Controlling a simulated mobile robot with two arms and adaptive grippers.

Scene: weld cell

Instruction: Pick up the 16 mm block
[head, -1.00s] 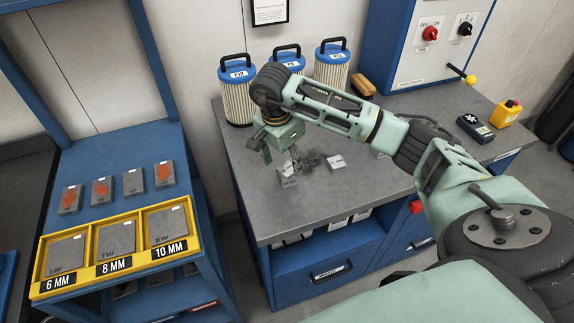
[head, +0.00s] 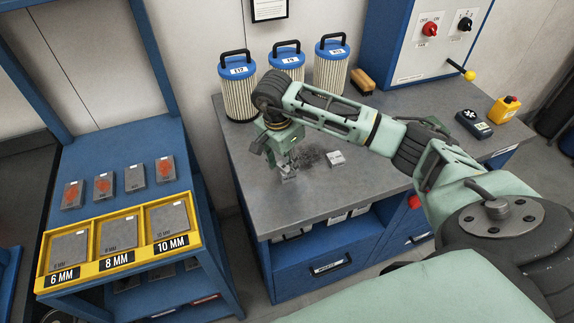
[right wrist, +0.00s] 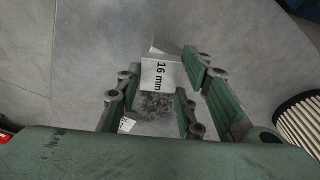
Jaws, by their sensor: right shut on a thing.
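The 16 mm block (right wrist: 160,76) is a small grey metal block with a white label reading "16 mm" in the right wrist view. It sits between the fingers of my right gripper (right wrist: 165,95), which is shut on it. In the head view my right gripper (head: 277,158) reaches down to the grey workbench top (head: 240,192), and the block (head: 289,178) shows just at its fingertips. I cannot tell whether the block still touches the bench. My left gripper is not in view.
Another labelled block (head: 336,159) lies to the right, beyond a patch of dark grit (head: 311,158). Filter canisters (head: 285,62) and a brush (head: 363,80) stand behind. A blue rack (head: 128,150) with a yellow plate tray (head: 40,262) stands left. The bench front is clear.

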